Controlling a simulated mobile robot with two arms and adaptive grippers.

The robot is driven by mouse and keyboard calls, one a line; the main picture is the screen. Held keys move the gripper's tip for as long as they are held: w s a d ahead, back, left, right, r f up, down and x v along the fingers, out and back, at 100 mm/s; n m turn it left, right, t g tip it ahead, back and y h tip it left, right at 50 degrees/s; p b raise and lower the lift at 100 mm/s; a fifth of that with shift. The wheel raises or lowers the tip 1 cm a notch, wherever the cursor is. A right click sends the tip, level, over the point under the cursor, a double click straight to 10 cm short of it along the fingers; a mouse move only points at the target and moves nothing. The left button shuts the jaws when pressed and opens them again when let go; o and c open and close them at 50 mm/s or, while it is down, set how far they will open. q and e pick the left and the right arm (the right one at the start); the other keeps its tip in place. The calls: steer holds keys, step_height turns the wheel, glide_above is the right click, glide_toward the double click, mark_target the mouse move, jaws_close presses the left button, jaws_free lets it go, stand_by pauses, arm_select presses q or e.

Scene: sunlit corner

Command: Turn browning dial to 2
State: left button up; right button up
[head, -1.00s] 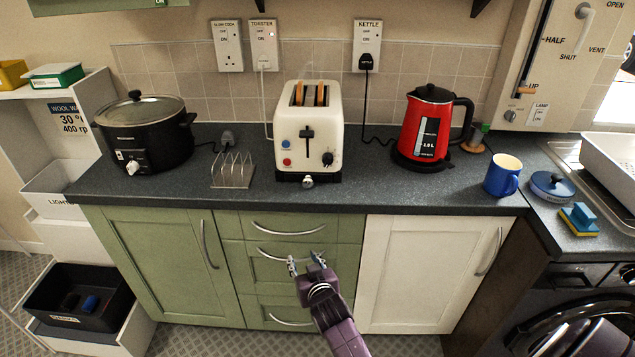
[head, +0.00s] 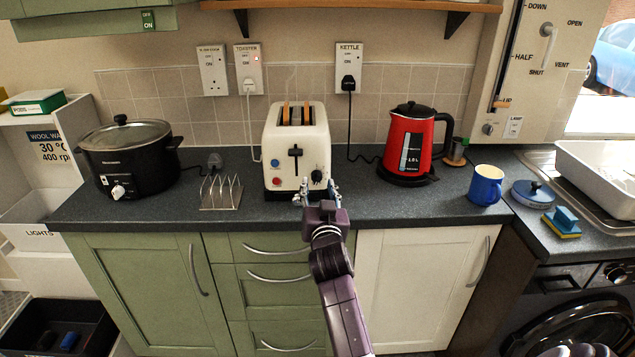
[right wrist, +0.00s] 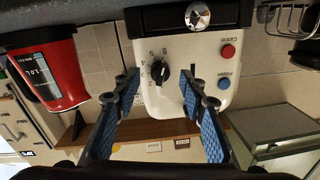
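The cream toaster (head: 297,148) stands on the dark worktop with two slices of toast (head: 295,115) in its slots. Its black browning dial (head: 317,176) is at the lower right of its front. My right gripper (head: 318,190) is in front of the dial, open. In the right wrist view, which is upside down, the dial (right wrist: 160,71) shows between the open fingers of my right gripper (right wrist: 158,88), with numbers beside it. The fingers look apart from the dial. The pointer's exact number cannot be read. My left gripper does not show.
A red kettle (head: 411,146) stands to the right, with a blue mug (head: 486,185) beyond it. A wire toast rack (head: 221,191) and a black slow cooker (head: 128,158) stand to the left. The worktop's front edge (head: 260,224) lies below the toaster.

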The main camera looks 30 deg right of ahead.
steer(key=shift+x, duration=1.2)
steer(key=shift+c, duration=0.4)
jaws_close()
